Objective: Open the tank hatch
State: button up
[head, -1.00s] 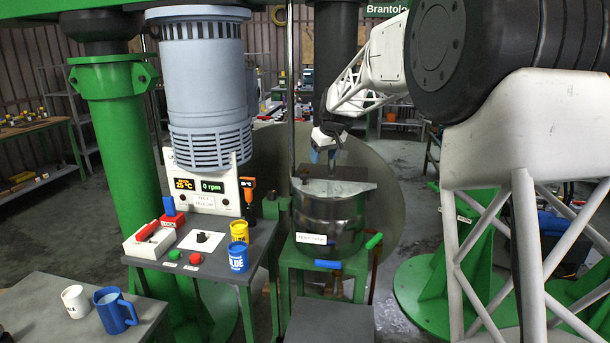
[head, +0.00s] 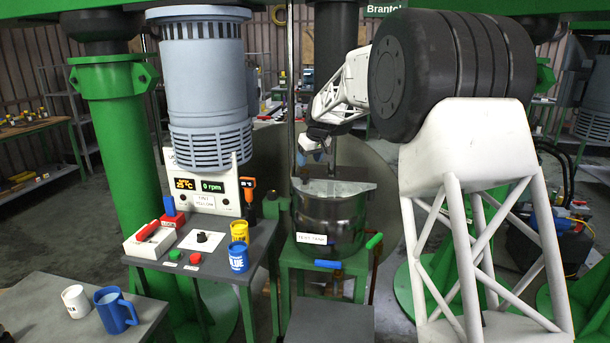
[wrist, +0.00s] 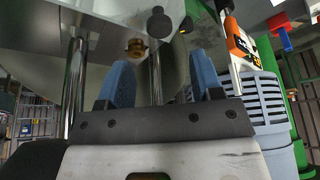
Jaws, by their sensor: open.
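The metal tank (head: 328,228), with a white label, stands on a green stand in the middle of the head view. A pale, flat cover (head: 345,187) lies across its top; I cannot tell which part is the hatch or whether it is open. My gripper (head: 317,150) is above the tank's back left, beside the upright shaft. In the wrist view its two blue fingers (wrist: 160,82) are apart with nothing clamped between them. A metal rod, a dark round knob (wrist: 158,22) and a brass fitting (wrist: 136,47) show beyond the fingers.

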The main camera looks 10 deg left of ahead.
aim_at(304, 175)
jog(key=shift+x, duration=3.75)
jog(key=shift+c, duration=0.2)
grip_shut()
